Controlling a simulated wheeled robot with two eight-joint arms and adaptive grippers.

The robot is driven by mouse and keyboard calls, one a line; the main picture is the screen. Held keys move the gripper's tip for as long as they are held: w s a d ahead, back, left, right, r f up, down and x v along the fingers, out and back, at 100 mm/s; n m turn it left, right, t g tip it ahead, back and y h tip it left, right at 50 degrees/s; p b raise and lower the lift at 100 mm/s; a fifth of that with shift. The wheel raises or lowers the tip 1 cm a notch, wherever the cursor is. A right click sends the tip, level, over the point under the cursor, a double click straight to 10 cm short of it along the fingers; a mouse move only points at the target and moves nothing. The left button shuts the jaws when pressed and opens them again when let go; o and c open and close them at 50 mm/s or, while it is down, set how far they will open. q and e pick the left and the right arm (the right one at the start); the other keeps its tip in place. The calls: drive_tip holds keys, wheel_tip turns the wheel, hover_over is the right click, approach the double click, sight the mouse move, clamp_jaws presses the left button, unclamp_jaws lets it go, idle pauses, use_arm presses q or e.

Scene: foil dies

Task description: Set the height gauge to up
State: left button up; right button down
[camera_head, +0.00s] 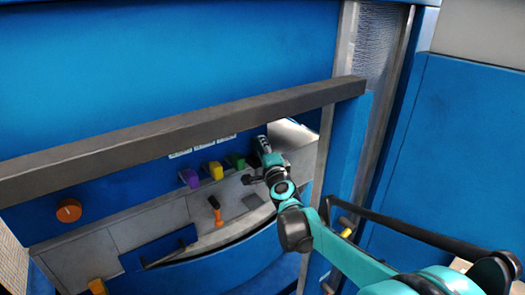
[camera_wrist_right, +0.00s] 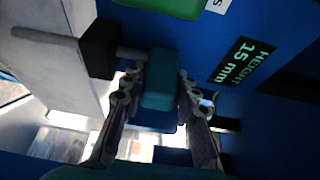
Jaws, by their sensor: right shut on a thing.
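My right gripper (camera_head: 263,152) is at the machine's panel, just right of a green block. In the right wrist view its two fingers (camera_wrist_right: 158,78) are on either side of a teal block (camera_wrist_right: 160,88) and shut on it. The teal block sits on a short grey rod by a black block (camera_wrist_right: 98,48). In the head view the gripper hides the held teal block. My left gripper is not in view.
A thick grey bar (camera_head: 170,135) crosses in front of the panel, above my right gripper. Purple (camera_head: 189,178), yellow (camera_head: 215,170) and green (camera_head: 235,161) blocks line the panel to the left. An orange knob (camera_head: 68,210) and a black-and-orange lever (camera_head: 216,209) are farther left.

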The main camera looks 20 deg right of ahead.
drive_tip(key=shift+r, duration=0.95)
drive_tip(key=shift+d, duration=0.1)
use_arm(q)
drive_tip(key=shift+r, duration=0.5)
use_arm(e)
drive_tip(key=c, duration=1.1)
unclamp_jaws()
drive_tip(key=shift+c, duration=0.2)
drive_tip(key=shift+s, duration=0.1)
drive_tip(key=s, duration=1.2)
drive_tip(key=shift+a, duration=0.3)
